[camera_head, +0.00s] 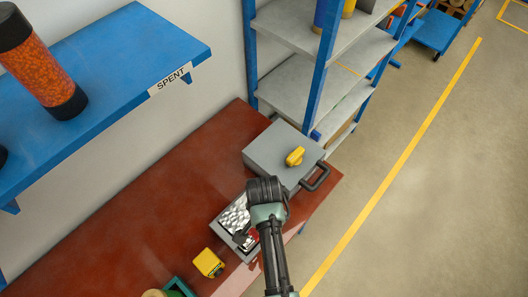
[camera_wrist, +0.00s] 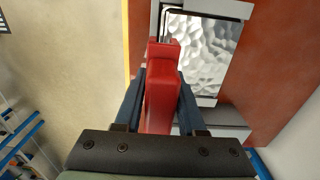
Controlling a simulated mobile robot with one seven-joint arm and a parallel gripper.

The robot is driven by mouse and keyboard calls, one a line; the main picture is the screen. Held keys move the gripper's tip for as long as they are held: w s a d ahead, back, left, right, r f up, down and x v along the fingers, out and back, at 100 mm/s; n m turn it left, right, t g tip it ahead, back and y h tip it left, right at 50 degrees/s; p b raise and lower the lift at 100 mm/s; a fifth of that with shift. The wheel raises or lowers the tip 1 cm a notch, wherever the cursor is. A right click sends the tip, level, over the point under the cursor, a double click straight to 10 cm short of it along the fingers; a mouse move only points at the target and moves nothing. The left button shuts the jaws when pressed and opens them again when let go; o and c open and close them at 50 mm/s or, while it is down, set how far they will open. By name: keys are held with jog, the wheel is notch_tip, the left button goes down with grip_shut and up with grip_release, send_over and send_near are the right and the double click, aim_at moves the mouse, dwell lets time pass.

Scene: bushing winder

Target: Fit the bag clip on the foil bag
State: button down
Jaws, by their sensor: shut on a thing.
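The bag clip (camera_wrist: 162,88) is a red bar, upright between my gripper's two blue fingers in the wrist view. My gripper (camera_wrist: 160,82) is shut on it. The foil bag (camera_wrist: 203,50) is silvery and crinkled, with a grey frame or holder around it. It also shows in the head view (camera_head: 234,215), left of my gripper (camera_head: 247,238). In the wrist view the clip's far end overlaps the holder's left edge, close to the bag. I cannot tell whether the clip touches the bag. My wrist hides part of the holder in the head view.
A grey case (camera_head: 268,150) with a yellow knob (camera_head: 295,156) and dark handle stands behind the bag on the red bench (camera_head: 130,215). A yellow box (camera_head: 208,263) and a green-rimmed tray (camera_head: 180,285) are at the front. A blue shelf (camera_head: 120,50) marked SPENT overhangs the left.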

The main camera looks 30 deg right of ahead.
jog(key=shift+f+b, duration=1.35)
jog(key=shift+f, duration=1)
jog(key=shift+f, duration=0.35)
jog(key=shift+c, duration=2.1)
grip_release()
notch_tip(320, 180, up, 13)
jog(key=b, duration=0.2)
jog(key=shift+b, duration=0.3)
